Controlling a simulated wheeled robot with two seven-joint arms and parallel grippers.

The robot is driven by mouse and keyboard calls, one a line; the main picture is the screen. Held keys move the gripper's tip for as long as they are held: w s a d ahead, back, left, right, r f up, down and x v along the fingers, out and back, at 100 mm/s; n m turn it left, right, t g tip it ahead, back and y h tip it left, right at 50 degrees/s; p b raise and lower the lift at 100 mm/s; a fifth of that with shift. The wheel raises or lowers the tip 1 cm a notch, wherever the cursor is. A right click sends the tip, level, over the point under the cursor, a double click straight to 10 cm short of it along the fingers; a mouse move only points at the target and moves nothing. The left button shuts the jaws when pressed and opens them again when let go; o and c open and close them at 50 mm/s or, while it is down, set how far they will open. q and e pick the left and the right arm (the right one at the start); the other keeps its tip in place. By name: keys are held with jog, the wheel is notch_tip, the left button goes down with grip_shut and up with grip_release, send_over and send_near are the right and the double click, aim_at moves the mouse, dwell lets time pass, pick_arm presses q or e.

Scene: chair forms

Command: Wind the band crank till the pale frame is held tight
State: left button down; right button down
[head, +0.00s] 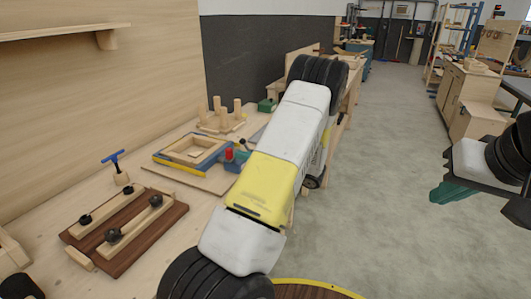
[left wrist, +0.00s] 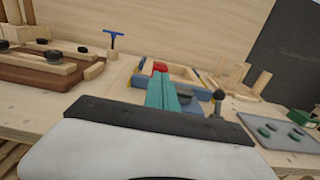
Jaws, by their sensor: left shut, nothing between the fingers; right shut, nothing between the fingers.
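The pale wooden frame (head: 193,149) lies on a board on the bench, with blue and yellow pieces around it; it also shows in the left wrist view (left wrist: 182,73). At its near right corner are a red part (head: 228,154) and the band crank's black knob (head: 242,142). In the left wrist view the knob (left wrist: 218,95) stands right of my teal fingers. My left gripper (left wrist: 160,88) is shut and empty, pointing at that corner; my arm partly hides it in the head view. My right gripper (head: 455,190) is shut and empty at far right, off the bench. Band tightness cannot be told.
A dark board with two pale bars and black knobs (head: 125,228) lies at the near left. A blue T-handle (head: 113,157) stands behind it. A peg stand (head: 222,117) is at the back. A grey plate with green pieces (left wrist: 285,134) lies right of the crank. The floor at right is clear.

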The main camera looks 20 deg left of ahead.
pick_arm(q)
jog(key=shift+w+a, duration=0.1)
jog(key=shift+a, duration=1.1)
dwell(0.5)
jog(key=d, duration=0.8)
jog(key=shift+s, duration=0.3)
dwell(0.4)
jog(key=s+d+r+n+g+h, duration=0.1)
jog(key=s+r+n+g+h, duration=0.15)
jog(key=s+n+h, duration=0.35)
jog(key=s+d+r+n+g+h, duration=0.1)
jog(key=s+r+n+h, duration=0.25)
jog(key=s, duration=0.45)
jog(key=s+d+r+n+t+h, duration=0.8)
jog(key=s+d+r+h, duration=0.2)
jog(key=d, duration=0.4)
notch_tip(320, 180, up, 2)
jog(key=shift+s+n+h, duration=0.35)
jog(key=shift+s, duration=0.3)
